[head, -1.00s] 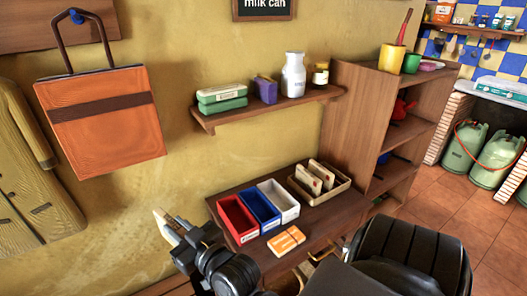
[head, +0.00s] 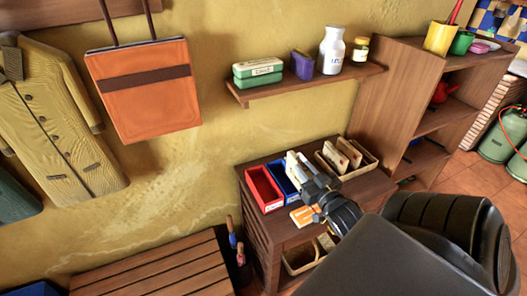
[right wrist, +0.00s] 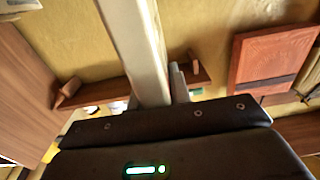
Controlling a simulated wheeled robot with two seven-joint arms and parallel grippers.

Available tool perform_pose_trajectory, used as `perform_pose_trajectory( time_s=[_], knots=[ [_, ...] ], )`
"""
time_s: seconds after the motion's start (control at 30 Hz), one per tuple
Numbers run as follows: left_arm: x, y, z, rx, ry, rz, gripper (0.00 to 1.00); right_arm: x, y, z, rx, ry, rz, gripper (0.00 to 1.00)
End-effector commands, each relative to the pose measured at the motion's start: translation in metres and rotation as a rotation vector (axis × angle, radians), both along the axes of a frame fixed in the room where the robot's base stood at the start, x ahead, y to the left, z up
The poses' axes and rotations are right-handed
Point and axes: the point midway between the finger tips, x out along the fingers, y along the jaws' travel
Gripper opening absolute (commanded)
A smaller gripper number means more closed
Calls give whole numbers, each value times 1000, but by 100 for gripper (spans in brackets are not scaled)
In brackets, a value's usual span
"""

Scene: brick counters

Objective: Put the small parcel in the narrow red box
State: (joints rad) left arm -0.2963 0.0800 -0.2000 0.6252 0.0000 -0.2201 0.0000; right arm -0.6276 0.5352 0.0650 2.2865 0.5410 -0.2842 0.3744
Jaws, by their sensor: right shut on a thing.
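The narrow red box (head: 262,187) stands at the left end of a row of boxes on the low wooden table and looks empty. My right gripper (head: 299,172) is shut on a thin, pale tan slab (head: 292,164), which looks like the small parcel. It is right of the red box in the head view, overlapping the blue box and hiding most of the white one. In the right wrist view the long pale parcel (right wrist: 138,45) sticks out from the jaws, its near end hidden by the gripper. My left gripper is not in view.
The blue box (head: 280,181) adjoins the red one. A wooden tray (head: 371,163) with tan packets stands to the right. An orange-and-white packet (head: 303,216) lies in front, partly behind my arm. A wall shelf (head: 306,84) with jars hangs above; a shelf unit (head: 385,95) stands right.

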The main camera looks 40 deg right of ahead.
Motion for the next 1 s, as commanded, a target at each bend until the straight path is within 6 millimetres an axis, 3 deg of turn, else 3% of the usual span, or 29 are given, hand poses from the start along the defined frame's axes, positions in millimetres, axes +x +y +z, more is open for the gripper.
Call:
perform_pose_trajectory(
  time_s=[0.23,0.6,0.8,1.0],
  knots=[
    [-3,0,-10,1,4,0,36,8,-1,-6,3,-5,-1,0],
    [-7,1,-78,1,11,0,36,93,21,-54,3,-5,-1,0],
    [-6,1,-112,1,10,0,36,116,27,-83,1,-3,0,0],
    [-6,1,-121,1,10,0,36,126,30,-90,1,1,-1,0]
  ],
)
